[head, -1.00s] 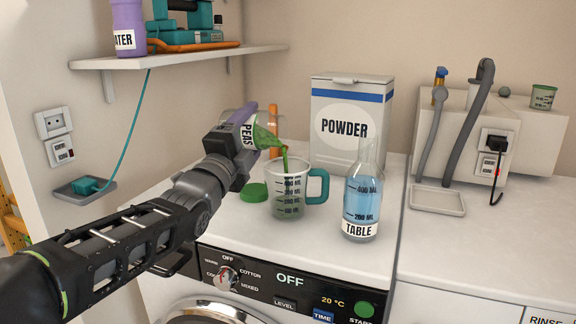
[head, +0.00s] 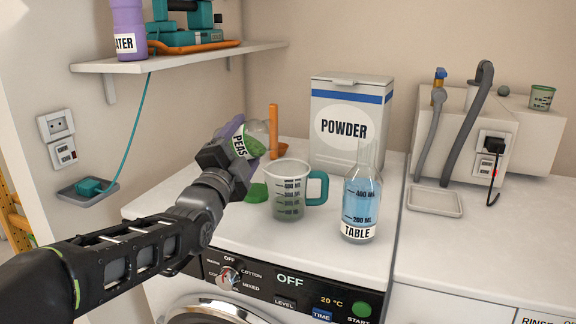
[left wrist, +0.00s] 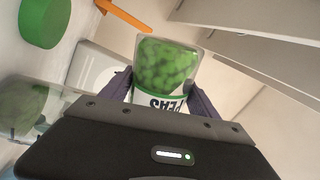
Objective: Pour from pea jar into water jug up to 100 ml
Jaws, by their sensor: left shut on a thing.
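My left gripper (head: 236,148) is shut on the pea jar (head: 247,141), a clear jar with a "PEAS" label and green contents. The jar is held tilted above and to the left of the jug, and no stream shows. It also shows in the left wrist view (left wrist: 165,68), with peas inside between the fingers. The measuring jug (head: 288,192), clear with a teal handle and ml marks, stands upright on the washing machine top. Its lower part looks greyish green; the exact level is too small to read. My right gripper is not in view.
A green lid (head: 257,192) lies left of the jug. A blue-filled "TABLE" bottle (head: 361,203) stands to its right, and the white "POWDER" box (head: 346,125) stands behind. An orange scoop (head: 274,130) is behind the jar. A shelf (head: 180,58) hangs at upper left.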

